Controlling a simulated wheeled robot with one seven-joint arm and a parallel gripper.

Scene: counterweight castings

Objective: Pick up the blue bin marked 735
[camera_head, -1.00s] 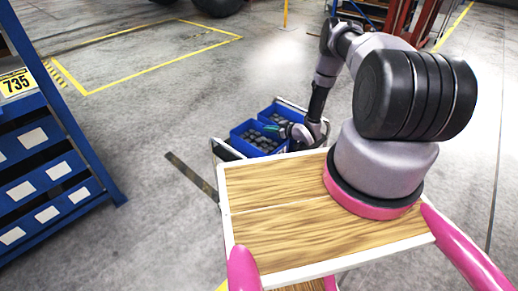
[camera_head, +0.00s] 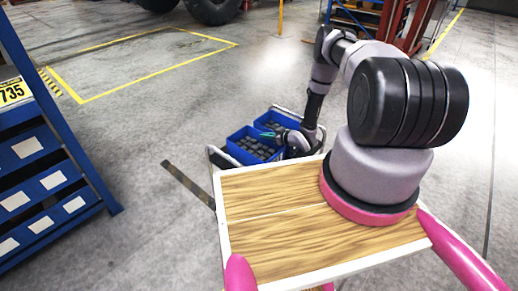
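A yellow sign reading 735 (camera_head: 13,92) hangs on a blue rack (camera_head: 84,165) at the left edge. Blue bins with white labels sit on the rack's sloped shelves, among them one bin front (camera_head: 29,147) just below the sign. My gripper (camera_head: 268,134) is beyond the wooden deck, over or beside two blue bins on the cart. The nearer of these bins (camera_head: 236,152) and the farther one (camera_head: 291,118) hold dark grey pieces. My gripper is small and partly hidden by the arm, so its opening cannot be made out. It is far from the rack.
My wooden deck with a white rim fills the lower middle. A striped bar (camera_head: 187,184) sticks out to its left. Open concrete floor lies between the deck and the rack. A yellow floor outline (camera_head: 150,80) and a large tyre (camera_head: 212,8) are farther back.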

